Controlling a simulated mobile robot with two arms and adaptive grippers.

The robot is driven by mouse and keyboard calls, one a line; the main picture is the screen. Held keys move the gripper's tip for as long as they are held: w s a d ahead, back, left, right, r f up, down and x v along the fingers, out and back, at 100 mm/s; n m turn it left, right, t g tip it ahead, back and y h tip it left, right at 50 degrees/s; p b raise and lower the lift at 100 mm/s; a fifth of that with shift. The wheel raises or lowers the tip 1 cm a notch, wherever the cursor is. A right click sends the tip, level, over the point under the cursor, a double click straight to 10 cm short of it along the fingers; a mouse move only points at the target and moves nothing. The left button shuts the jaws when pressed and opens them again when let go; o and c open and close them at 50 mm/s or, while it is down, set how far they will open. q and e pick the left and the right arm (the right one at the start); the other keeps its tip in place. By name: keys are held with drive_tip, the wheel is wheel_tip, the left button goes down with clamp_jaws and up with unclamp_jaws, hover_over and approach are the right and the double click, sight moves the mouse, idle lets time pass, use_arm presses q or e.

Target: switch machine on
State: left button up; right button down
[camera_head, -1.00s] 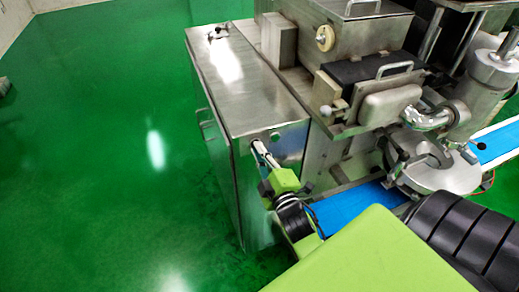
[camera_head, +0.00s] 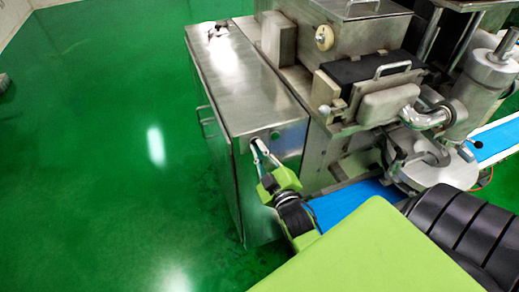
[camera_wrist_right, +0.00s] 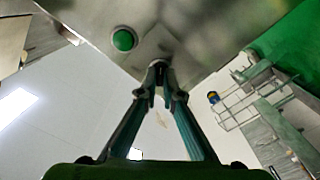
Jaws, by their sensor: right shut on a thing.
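The machine (camera_head: 250,85) is a stainless steel block with a cabinet at its left end. My right gripper (camera_head: 255,146) reaches the upper part of the cabinet's end panel in the head view. In the wrist view its two fingers (camera_wrist_right: 158,68) close around a small switch knob (camera_wrist_right: 157,63) on the steel panel, and they largely hide it. A round green button (camera_wrist_right: 124,40) with a metal ring sits on the same panel, apart from the fingers. My left gripper is not in view.
A blue conveyor belt (camera_head: 350,198) runs beside the panel, under the machine's round metal outlet (camera_head: 430,172). A door handle (camera_head: 207,122) juts from the cabinet's left side. The green floor (camera_head: 90,150) on the left is clear.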

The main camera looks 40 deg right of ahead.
drive_tip(key=shift+w+r, duration=0.1)
drive_tip(key=shift+r, duration=0.2)
drive_tip(key=c, duration=2.2)
unclamp_jaws()
drive_tip(key=shift+c, duration=0.2)
drive_tip(key=shift+o, duration=0.3)
drive_tip(key=shift+w+f, duration=0.1)
drive_tip(key=shift+f, duration=0.1)
wheel_tip(320, 180, up, 10)
drive_tip(key=shift+f, duration=0.1)
